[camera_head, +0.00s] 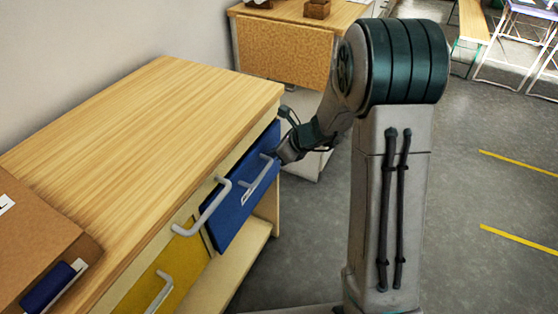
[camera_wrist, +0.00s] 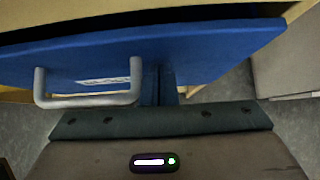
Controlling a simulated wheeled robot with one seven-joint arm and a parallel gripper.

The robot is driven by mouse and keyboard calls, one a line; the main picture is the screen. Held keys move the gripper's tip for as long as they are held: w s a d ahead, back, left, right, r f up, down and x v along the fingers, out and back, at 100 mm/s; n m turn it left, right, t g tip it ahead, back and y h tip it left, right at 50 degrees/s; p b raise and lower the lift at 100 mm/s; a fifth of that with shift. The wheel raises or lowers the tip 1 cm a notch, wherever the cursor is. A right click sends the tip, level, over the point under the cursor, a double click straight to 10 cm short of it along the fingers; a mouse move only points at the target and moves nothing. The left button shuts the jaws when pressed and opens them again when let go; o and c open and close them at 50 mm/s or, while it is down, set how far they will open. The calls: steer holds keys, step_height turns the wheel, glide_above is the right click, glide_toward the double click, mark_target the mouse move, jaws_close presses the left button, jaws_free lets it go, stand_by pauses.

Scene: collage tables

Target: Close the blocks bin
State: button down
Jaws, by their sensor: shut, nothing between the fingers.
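A blue bin front (camera_head: 240,217) with a small white label and a grey handle (camera_head: 262,177) is set under the wooden top of a cabinet. In the wrist view the blue front (camera_wrist: 215,55) fills the upper part, with its handle (camera_wrist: 88,98) at left and wood above it. The label is too small to read, and I cannot tell how far the bin stands out. My gripper (camera_head: 281,156) is shut and empty at the right part of the blue front. In the wrist view its dark fingers (camera_wrist: 160,88) are right of the handle, at or against the front; contact is unclear.
The cabinet top (camera_head: 150,120) is bare apart from a brown box (camera_head: 35,235) at left. A yellow bin (camera_head: 150,285) sits at the near left, and another large grey handle (camera_head: 203,210) juts out beside the blue front. A second table (camera_head: 285,50) stands behind.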

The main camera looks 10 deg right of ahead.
steer(key=shift+w+a, duration=0.65)
steer(key=shift+a, duration=0.45)
steer(key=shift+a+r, duration=0.1)
steer(key=shift+a, duration=0.05)
